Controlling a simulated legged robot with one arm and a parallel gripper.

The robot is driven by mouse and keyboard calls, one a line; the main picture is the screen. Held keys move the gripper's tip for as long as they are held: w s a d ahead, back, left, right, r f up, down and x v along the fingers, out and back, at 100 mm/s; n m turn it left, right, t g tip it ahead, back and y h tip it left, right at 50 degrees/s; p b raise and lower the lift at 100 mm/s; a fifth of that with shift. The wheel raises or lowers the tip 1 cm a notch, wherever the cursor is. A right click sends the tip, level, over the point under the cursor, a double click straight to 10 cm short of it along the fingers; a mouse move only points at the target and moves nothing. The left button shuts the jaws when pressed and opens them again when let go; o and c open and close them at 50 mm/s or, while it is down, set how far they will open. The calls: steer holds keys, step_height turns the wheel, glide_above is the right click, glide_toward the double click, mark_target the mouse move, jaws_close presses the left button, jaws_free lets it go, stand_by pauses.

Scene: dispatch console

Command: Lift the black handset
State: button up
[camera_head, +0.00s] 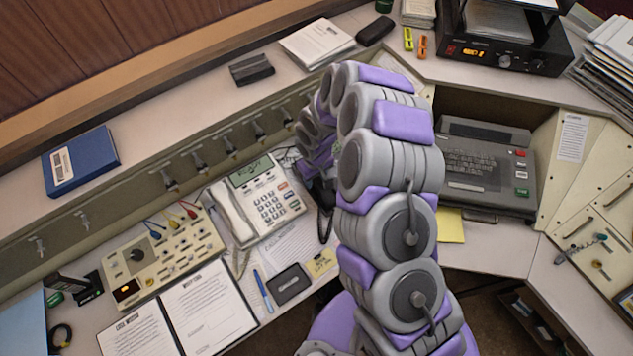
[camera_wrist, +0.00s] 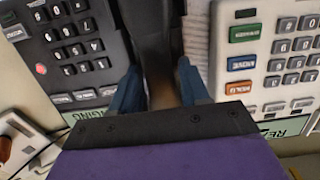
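The black handset (camera_wrist: 150,35) lies upright in the picture in the wrist view, between a dark keypad and a white phone. My gripper (camera_wrist: 163,85) has its two blue fingers on either side of the handset. The fingers stand apart with the handset between them; whether they press on it is unclear. The dark phone (camera_wrist: 75,45) with its keypad is left of the handset. In the head view my gripper (camera_head: 318,178) is down beside the white phone, mostly hidden by my arm. Part of the black handset (camera_head: 325,222) shows just below it.
A white phone (camera_head: 268,205) with its own handset stands left of my gripper. A switch panel (camera_head: 163,255), an open binder (camera_head: 212,305) and a small black box (camera_head: 289,284) lie nearer. A typewriter-like keyboard unit (camera_head: 487,172) stands to the right of my arm.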

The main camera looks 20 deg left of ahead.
mark_target(314, 180)
jaws_close()
stand_by(0.3)
steer(key=shift+a+r, duration=0.1)
steer(key=shift+r, duration=0.35)
steer(key=r, duration=0.1)
steer(key=r+p, duration=0.1)
steer(key=r, duration=0.1)
steer(key=shift+s, duration=0.4)
steer(key=s+p, duration=0.1)
steer(key=s, duration=1.3)
step_height(314, 180, up, 6)
steer(key=s+p, duration=0.1)
steer(key=p, duration=0.1)
